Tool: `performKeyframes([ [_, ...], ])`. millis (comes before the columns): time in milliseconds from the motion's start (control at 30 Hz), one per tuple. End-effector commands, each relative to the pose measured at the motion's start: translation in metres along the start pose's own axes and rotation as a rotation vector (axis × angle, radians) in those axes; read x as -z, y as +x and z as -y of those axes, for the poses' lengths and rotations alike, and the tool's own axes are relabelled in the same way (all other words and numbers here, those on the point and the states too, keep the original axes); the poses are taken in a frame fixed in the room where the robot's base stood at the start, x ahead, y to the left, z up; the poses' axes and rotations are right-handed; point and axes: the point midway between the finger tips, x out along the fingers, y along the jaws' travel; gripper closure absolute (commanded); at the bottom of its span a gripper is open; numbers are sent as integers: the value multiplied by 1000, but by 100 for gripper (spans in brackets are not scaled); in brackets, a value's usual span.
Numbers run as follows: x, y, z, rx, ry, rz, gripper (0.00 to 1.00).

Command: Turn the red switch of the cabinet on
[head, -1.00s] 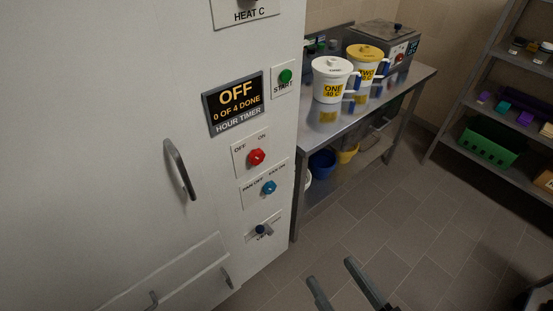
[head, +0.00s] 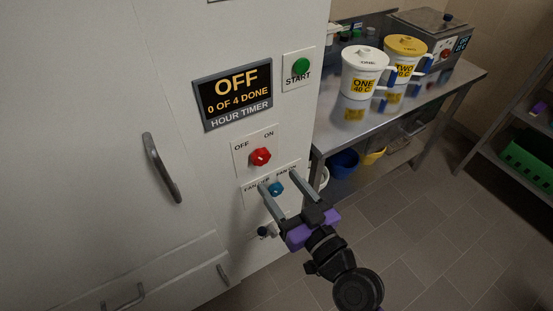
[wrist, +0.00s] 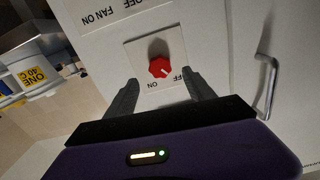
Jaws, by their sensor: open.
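The red switch (head: 260,156) is a round knob on a white plate marked OFF on the left and ON on the right, on the front of the white cabinet (head: 100,120). Its white pointer mark is too small to read surely in the head view. My gripper (head: 277,180) is open and empty, in front of the cabinet and just below the red switch in the head view, its fingers over the blue fan switch (head: 276,188). In the wrist view the red switch (wrist: 160,66) shows upside down, beyond and between the two open fingers, apart from them.
A timer display (head: 233,94) reads OFF, 0 OF 4 DONE. A green START button (head: 301,66) is beside it. A door handle (head: 162,168) sticks out on the left. A steel table (head: 345,130) with two lidded jugs stands right of the cabinet.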

Motion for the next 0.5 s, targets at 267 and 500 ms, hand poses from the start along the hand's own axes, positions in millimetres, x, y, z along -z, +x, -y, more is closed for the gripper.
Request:
performKeyframes([
  [267, 3, 33, 0, 0, -11, -1, 37],
  [500, 2, 66, 0, -1, -10, -1, 37],
])
